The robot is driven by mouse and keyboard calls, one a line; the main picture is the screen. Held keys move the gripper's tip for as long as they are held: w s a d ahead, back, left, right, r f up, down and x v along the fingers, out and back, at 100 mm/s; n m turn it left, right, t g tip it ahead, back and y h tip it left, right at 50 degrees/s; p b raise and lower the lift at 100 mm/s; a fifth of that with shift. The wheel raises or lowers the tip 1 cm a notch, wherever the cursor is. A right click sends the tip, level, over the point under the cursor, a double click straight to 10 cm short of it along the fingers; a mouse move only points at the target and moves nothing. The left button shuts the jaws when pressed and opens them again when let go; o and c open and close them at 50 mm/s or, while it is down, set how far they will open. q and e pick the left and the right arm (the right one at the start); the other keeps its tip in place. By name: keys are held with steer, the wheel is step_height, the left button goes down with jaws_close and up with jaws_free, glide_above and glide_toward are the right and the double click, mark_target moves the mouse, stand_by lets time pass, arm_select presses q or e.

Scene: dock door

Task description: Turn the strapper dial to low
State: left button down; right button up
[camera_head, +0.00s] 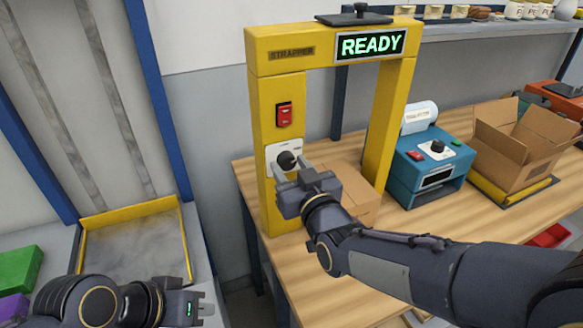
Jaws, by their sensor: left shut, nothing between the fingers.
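The strapper (262,95) is a yellow arch on the wooden bench, with a green READY display (369,45). Its dial (287,160) is a black round knob on a white plate on the left post; the plate's markings are too small to read. My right gripper (289,168) is at the dial, its two fingers apart on either side of the knob's lower part. I cannot make out contact with the knob. My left gripper (204,308) is at the bottom left, shut and empty, away from the strapper.
A red switch (284,115) sits above the dial. A cardboard box (358,190) stands under the arch behind my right gripper. A blue machine (430,165) and an open carton (520,140) stand to the right. A yellow-edged tray (130,214) lies at left.

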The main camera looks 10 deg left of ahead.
steer(key=c, duration=0.6)
steer(key=shift+n, duration=0.4)
steer(key=n+b, duration=0.1)
steer(key=n, duration=0.1)
steer(key=shift+n, duration=0.4)
steer(key=n+b, duration=0.1)
steer(key=n, duration=0.2)
steer(key=shift+n, duration=2.6)
steer(key=o, duration=0.9)
